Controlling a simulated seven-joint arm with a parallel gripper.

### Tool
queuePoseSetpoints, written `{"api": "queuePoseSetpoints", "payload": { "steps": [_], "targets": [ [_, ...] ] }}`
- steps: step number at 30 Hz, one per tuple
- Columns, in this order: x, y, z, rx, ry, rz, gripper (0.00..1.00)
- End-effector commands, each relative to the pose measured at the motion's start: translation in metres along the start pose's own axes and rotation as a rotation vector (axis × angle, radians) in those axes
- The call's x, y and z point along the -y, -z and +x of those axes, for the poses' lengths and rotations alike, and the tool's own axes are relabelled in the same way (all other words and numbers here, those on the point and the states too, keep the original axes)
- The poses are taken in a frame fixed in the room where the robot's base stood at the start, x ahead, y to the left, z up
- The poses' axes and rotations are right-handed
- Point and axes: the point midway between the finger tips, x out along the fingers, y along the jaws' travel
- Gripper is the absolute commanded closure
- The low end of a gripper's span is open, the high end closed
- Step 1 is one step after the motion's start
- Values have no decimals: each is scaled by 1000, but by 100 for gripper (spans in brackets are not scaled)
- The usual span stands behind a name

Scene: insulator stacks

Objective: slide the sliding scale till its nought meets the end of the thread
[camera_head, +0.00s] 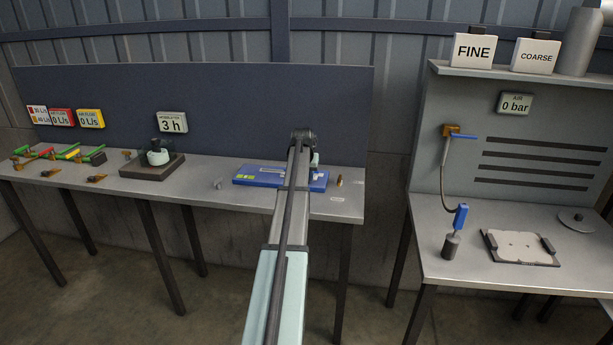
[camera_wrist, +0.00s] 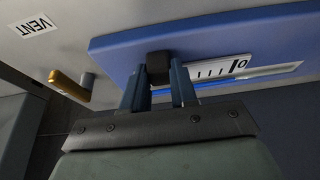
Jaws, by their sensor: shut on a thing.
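A blue board (camera_head: 258,175) lies on the left bench, partly hidden behind my arm. It fills much of the wrist view (camera_wrist: 120,45). There, a white sliding scale (camera_wrist: 222,68) with black ticks and a figure at its right shows beside a dark knob (camera_wrist: 158,62). My gripper (camera_wrist: 159,84) is shut on the dark knob, one finger on each side. A bright blue line (camera_wrist: 210,85), perhaps the thread, runs along a pale slot near the scale. My fingers hide part of it, and I cannot tell where it ends relative to the nought.
A brass fitting (camera_head: 339,181) and a VENT label (camera_wrist: 34,25) are close to the board. A dark stand (camera_head: 152,165) and several colored valves are farther left. The right bench (camera_head: 440,268) holds a blue-handled tool (camera_head: 457,228) and a plate (camera_head: 518,246).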

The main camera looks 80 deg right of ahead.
Motion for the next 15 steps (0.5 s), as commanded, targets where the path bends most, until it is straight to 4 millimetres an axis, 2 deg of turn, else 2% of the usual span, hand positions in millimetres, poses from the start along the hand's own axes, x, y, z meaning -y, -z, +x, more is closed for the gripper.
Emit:
{"api": "queuePoseSetpoints", "payload": {
  "steps": [8,14,15],
  "targets": [
    [12,0,2,1,-1,0,100],
    [12,0,2,1,-1,0,100],
    [12,0,2,1,-1,0,72]
  ]
}}
